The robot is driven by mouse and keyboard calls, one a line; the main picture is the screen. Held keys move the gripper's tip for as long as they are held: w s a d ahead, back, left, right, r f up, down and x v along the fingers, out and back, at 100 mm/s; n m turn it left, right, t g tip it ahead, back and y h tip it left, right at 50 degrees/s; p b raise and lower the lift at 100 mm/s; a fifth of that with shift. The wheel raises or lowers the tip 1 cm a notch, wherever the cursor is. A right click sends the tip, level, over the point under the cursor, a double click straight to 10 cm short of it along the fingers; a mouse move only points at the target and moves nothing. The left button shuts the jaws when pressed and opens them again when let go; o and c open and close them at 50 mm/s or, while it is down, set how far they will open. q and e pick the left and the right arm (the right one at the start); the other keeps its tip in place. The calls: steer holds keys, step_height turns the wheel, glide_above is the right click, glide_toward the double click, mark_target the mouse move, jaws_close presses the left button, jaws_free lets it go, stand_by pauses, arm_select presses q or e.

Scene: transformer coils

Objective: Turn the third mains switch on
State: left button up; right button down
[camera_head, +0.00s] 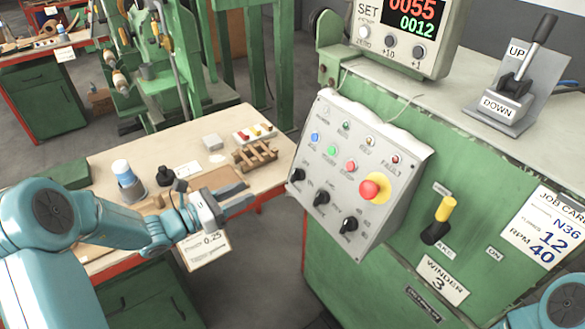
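A switch lever with a yellow grip (446,209) and a black base (434,233) sits on the green machine front, beside a plate reading "WINDER 3" (441,280). The grip points up, tilted slightly right. A small "ON" label (494,252) is to its lower right; another label above it is too small to read. My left gripper (250,193) is open and empty, over the front of the workbench, left of the grey control panel and well apart from the lever. My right gripper is out of view; only a piece of my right arm shows at the lower right.
The tilted control panel (322,222) carries a red emergency button (371,189) and several black knobs, between my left gripper and the lever. A job card (555,235) is right of the lever. An UP/DOWN lever (522,70) stands on top. The workbench (115,160) holds small parts.

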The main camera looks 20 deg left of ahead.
mark_target(294, 171)
arm_select(q)
steer(key=p+x, duration=0.2)
steer(key=x, duration=1.1)
steer(key=shift+s+d, duration=0.15)
steer(key=shift+w+d+r, duration=0.1)
steer(key=shift+w+d, duration=0.15)
steer(key=shift+d, duration=0.05)
steer(key=shift+w, duration=0.25)
steer(key=shift+s, duration=0.15)
jaws_close()
